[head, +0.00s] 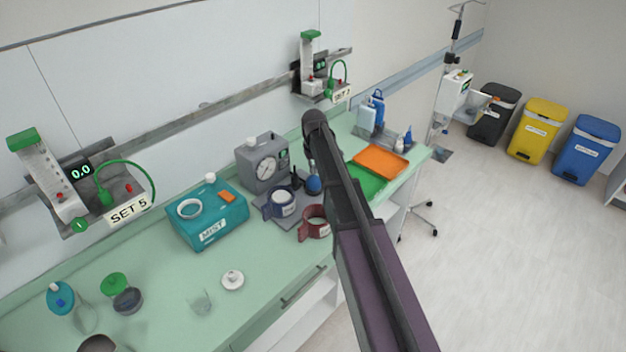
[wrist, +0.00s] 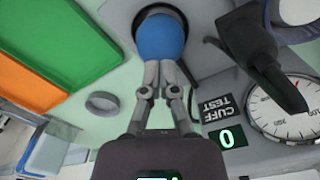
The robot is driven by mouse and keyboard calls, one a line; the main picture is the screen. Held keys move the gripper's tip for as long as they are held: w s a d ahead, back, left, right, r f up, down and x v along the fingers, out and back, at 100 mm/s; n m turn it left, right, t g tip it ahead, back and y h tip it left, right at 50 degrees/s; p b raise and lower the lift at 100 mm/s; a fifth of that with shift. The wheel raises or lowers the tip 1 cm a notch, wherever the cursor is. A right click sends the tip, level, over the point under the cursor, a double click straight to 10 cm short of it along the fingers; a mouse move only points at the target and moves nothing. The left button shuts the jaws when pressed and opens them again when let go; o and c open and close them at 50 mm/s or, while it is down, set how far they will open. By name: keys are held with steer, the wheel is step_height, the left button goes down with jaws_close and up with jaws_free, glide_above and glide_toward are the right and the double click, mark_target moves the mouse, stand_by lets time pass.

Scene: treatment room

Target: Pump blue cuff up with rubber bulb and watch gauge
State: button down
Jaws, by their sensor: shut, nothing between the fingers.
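The blue rubber bulb (wrist: 160,38) sits in a dark round holder in the wrist view; it also shows beside my arm in the head view (head: 314,185). My gripper (wrist: 161,68) is shut and empty, with its fingertips at the bulb's near edge; I cannot tell whether they touch it. The round gauge (wrist: 287,108) is partly cut off at the right. Next to it are a CUFF TEST label and a display (wrist: 227,138) reading 0. In the head view, the gauge box (head: 262,165) stands behind the blue cuff (head: 283,203). My arm hides the gripper there.
A dark red cuff (head: 315,224) stands close to the blue one. A black upright part (wrist: 265,62) rises near the bulb. Green (head: 366,184) and orange (head: 381,161) trays lie beyond my arm. A teal MIST box (head: 207,222) is left of the gauge box.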

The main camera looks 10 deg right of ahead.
steer(key=shift+f+b, duration=1.25)
steer(key=shift+f, duration=0.15)
steer(key=shift+r, duration=0.1)
steer(key=shift+r+p, duration=1)
steer(key=shift+p, duration=0.1)
steer(key=shift+f, duration=0.15)
steer(key=shift+f+b, duration=0.9)
steer(key=shift+b, duration=0.15)
steer(key=shift+r, duration=0.1)
steer(key=shift+r+p, duration=0.95)
steer(key=shift+p, duration=0.1)
steer(key=shift+f, duration=0.15)
